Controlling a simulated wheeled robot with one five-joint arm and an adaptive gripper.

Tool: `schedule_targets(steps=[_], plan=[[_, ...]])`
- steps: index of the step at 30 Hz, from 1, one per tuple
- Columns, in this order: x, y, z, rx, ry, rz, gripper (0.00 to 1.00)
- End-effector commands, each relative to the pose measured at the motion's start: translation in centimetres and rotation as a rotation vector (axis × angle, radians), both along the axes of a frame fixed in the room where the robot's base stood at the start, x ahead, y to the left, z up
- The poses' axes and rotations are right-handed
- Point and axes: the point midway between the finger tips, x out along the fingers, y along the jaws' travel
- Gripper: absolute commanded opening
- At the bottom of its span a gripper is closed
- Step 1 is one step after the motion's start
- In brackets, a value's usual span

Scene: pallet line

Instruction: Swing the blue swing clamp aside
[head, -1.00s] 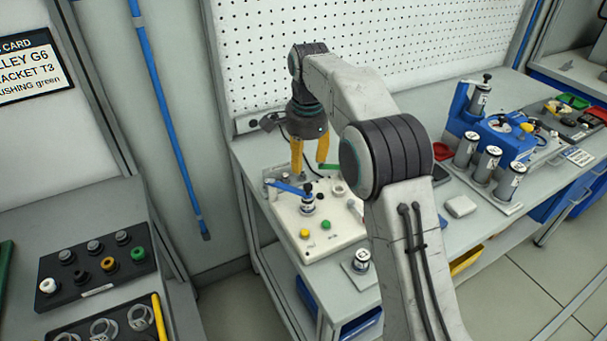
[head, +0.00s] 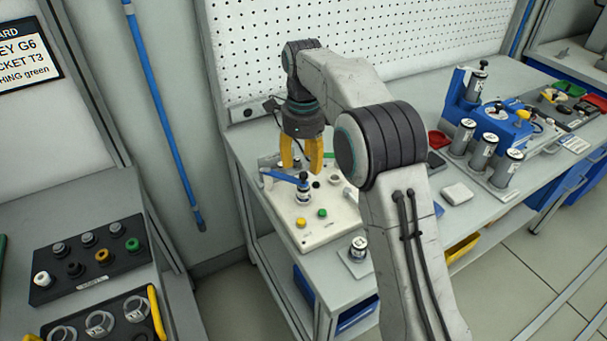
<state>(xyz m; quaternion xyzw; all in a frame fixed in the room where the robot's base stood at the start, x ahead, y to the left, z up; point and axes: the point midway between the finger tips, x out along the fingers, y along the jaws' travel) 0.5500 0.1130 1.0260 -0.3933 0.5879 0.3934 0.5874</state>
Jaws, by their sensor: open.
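The blue swing clamp (head: 282,177) is a short blue bar on a pale fixture plate (head: 325,234) on the bench. The bar reaches left from a small upright post (head: 303,191) with a dark top. My gripper (head: 301,170) points down with its two yellow fingers apart. In the picture the fingertips lie at the clamp, close by its right end and the post. I cannot tell whether they touch it. The gripper holds nothing that I can see.
A green button (head: 322,213) and a yellow button (head: 300,222) sit at the plate's front. A silver cylinder (head: 358,247) stands at the bench's front edge. A perforated back panel (head: 420,40) rises behind. A blue fixture (head: 500,135) with several cylinders stands at right.

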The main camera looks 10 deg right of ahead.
Motion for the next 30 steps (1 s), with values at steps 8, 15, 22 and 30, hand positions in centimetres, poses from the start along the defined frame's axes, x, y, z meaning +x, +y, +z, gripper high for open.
schedule_targets(steps=[8, 15, 22, 30], plan=[[0.0, 0.0, -3.2, -0.001, 0.001, 0.001, 0.47], [0.0, 0.0, -4.2, 0.000, 0.000, 0.002, 0.47], [0.0, 0.0, -4.3, 0.000, -0.001, 0.002, 0.47], [0.0, 0.0, -4.2, 0.000, -0.001, 0.002, 0.31]])
